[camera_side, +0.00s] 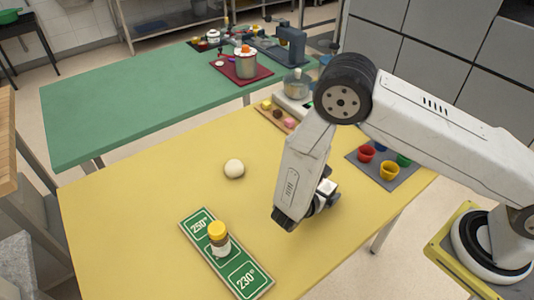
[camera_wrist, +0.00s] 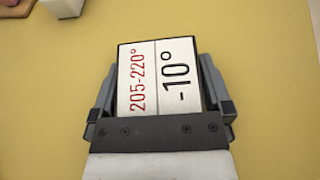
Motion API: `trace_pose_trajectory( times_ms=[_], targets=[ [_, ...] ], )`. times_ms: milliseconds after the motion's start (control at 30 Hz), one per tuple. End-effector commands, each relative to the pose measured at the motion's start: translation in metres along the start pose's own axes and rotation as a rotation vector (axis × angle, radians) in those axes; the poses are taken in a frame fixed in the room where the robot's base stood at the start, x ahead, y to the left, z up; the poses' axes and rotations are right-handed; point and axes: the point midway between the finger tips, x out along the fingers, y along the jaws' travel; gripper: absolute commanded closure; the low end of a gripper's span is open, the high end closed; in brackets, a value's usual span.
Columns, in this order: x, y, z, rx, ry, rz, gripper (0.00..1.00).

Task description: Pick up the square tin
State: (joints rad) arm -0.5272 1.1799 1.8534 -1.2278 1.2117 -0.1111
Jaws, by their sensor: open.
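The square tin (camera_wrist: 163,75) is a boxy thing with a white top, dark edges, and the labels "205-220°" in red and "-10°" in black. In the wrist view it sits between the two fingers of my gripper (camera_wrist: 160,95), one finger along each side. My gripper is open; I cannot tell whether either finger touches it. In the side view my gripper (camera_side: 318,200) is low over the yellow table, and a small white part of the tin (camera_side: 327,187) shows beside it; the rest is hidden by my arm.
A green board (camera_side: 195,227) marked "250°" and "230°" lies on the yellow table (camera_side: 130,215), with a yellow-capped jar (camera_side: 219,238) on it. A pale ball (camera_side: 234,169) lies behind. Coloured cups (camera_side: 389,171) stand on a grey mat to the right. The table's left part is clear.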

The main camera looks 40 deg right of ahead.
Motion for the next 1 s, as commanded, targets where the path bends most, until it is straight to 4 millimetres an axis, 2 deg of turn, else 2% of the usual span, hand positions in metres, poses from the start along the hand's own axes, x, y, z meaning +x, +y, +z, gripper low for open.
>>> trace_pose_trajectory(
  times_ms=[33, 200, 267, 300, 733, 1000],
  targets=[
    [0.000, 0.000, 0.000, 0.000, 0.000, 0.000, 0.10],
    [0.000, 0.000, 0.000, 0.000, 0.000, 0.000, 0.64],
    [0.000, 0.000, 0.000, 0.000, 0.000, 0.000, 0.83],
    [0.000, 0.000, 0.000, 0.000, -0.001, 0.000, 0.86],
    [-0.002, 0.000, 0.004, 0.001, -0.001, 0.000, 0.86],
    [-0.010, 0.001, 0.023, 0.003, 0.000, 0.001, 0.86]
  ],
)
